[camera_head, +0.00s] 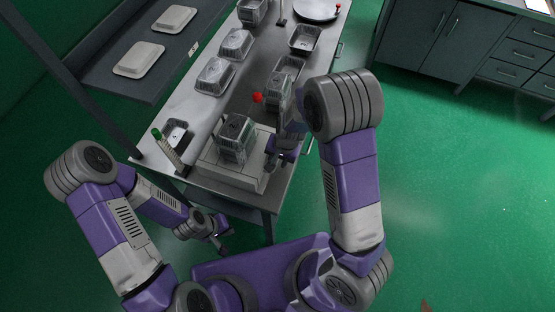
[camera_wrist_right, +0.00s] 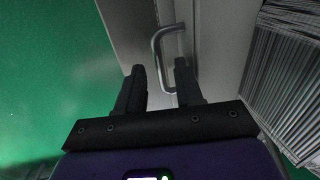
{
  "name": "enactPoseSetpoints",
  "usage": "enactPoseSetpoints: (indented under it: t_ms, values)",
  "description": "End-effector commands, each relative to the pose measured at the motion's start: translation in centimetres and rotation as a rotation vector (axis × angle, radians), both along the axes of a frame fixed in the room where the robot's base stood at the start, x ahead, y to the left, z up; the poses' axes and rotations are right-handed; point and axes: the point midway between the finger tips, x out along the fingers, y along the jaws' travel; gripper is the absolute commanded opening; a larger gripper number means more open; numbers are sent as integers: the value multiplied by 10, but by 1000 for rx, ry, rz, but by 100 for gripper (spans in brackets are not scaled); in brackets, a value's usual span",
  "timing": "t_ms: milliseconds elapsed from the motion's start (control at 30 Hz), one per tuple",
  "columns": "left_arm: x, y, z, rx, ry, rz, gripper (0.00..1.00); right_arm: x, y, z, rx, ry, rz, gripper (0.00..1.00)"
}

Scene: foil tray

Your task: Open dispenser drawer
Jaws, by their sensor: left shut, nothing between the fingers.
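A pale, box-like unit (camera_head: 226,172) with a clear ribbed container (camera_head: 236,142) on it stands at the near end of the metal table. I cannot tell for sure whether this is the dispenser. In the right wrist view a bent metal handle (camera_wrist_right: 157,45) stands out from a grey panel (camera_wrist_right: 215,40). My right gripper (camera_head: 274,162) is at the right side of the pale unit. In its wrist view, its fingers (camera_wrist_right: 160,82) are apart, with the handle's lower part between or just beyond them; contact is not clear. My left gripper (camera_head: 222,246) is shut and empty, low in front of the table.
Several foil trays (camera_head: 215,76) stand along the table (camera_head: 200,110). A green-capped bottle (camera_head: 166,148) stands at its left edge, and a red object (camera_head: 257,97) shows near my right wrist. White trays (camera_head: 139,59) lie on a dark side shelf. The green floor (camera_head: 440,190) at right is clear.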

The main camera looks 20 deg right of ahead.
Motion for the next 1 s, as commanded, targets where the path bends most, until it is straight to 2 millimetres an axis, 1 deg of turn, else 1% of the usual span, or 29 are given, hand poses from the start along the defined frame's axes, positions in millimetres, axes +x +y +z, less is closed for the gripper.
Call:
enactPoseSetpoints:
  t_ms: [100,300,533,1000]
  values:
    - [0,0,-1,0,0,0,0,1,1,-3,0,-2,1,36]
    - [0,0,0,0,0,0,0,1,1,-3,0,-2,1,36]
    - [0,0,0,0,0,0,0,0,1,-3,1,-1,1,1]
    - [0,0,0,0,0,0,0,0,1,-3,0,0,1,0]
